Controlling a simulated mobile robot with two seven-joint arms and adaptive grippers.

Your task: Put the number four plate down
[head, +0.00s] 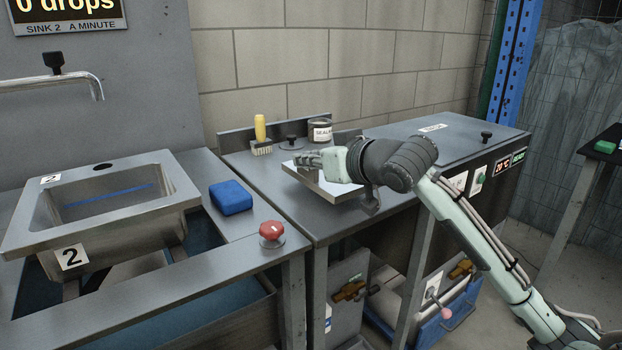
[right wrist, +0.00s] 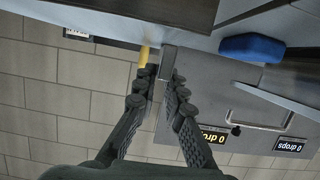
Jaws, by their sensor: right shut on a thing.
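A square grey metal plate (head: 343,193) is over the near part of the bench right of the red button, and its lower edge shows. In the right wrist view the two dark fingers (right wrist: 163,72) are close together with a small gap. My left gripper is not in view.
Behind the plate are a yellow-handled brush (head: 261,135), a black knob (head: 291,141) and a labelled tin (head: 321,131). A blue sponge (head: 231,197) and a red button (head: 272,232) are to the left, beside sink 2 (head: 130,212). The bench's right part is mostly clear.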

